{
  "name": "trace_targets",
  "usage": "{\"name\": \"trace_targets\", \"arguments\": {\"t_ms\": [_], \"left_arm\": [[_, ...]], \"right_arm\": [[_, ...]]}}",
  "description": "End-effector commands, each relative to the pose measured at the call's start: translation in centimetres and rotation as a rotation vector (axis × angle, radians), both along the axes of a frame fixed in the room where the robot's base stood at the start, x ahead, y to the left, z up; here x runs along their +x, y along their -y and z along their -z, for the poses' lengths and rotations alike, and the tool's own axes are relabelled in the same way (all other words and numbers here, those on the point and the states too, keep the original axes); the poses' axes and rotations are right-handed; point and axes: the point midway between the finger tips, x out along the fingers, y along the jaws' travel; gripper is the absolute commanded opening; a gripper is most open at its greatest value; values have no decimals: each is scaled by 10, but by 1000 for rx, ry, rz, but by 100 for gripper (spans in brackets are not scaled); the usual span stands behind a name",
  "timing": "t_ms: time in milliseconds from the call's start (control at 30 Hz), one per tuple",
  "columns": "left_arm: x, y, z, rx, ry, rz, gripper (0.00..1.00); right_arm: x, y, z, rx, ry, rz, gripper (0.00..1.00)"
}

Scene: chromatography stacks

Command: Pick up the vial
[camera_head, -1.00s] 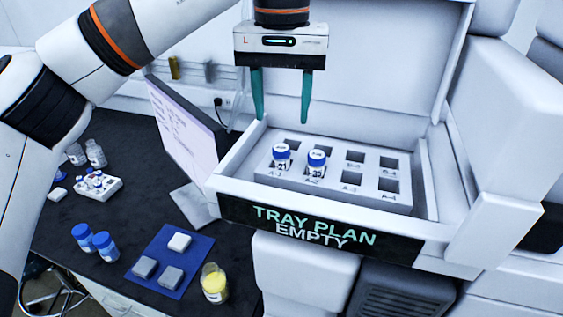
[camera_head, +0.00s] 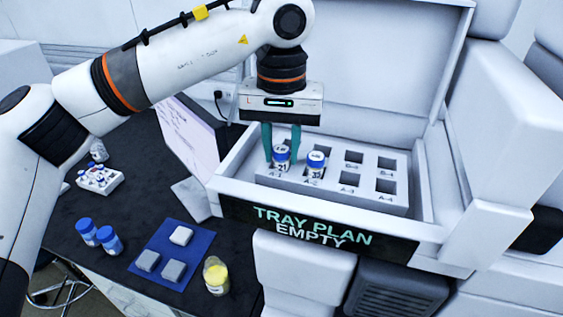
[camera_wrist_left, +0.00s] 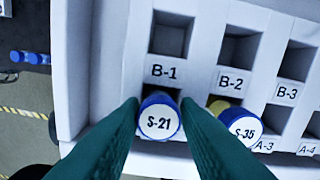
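A blue-capped vial labelled S-21 (camera_head: 281,154) stands upright in slot A-1 of the white rack (camera_head: 345,199). It also shows in the left wrist view (camera_wrist_left: 159,120). My left gripper (camera_head: 281,152) points down with one green finger on each side of this vial. The fingers appear closed against its cap, and the vial is still seated in the slot. In the left wrist view, the fingers (camera_wrist_left: 160,104) flank the cap. A second blue-capped vial, S-35 (camera_head: 316,160), stands in slot A-2, just right of the gripper. My right gripper is not in view.
The rack sits inside an open white tray (camera_head: 427,178) with raised walls and a "TRAY PLAN EMPTY" panel (camera_head: 310,228). The other slots look empty. A monitor (camera_head: 190,135) stands close left. A blue mat (camera_head: 165,253), blue-capped bottles (camera_head: 108,240) and a yellow-filled vial (camera_head: 216,277) are on the dark bench.

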Motion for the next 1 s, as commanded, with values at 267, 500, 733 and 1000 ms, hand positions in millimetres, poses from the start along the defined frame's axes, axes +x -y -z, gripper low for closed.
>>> {"name": "trace_targets", "arguments": {"t_ms": [267,500,733,1000], "left_arm": [[0,0,-1,0,0,0,2],[1,1,-10,-2,4,0,2],[0,1,-55,-2,4,-1,2],[0,0,-96,1,2,0,2]], "right_arm": [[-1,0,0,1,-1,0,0],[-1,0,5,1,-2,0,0],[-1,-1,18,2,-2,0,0],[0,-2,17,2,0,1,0]]}}
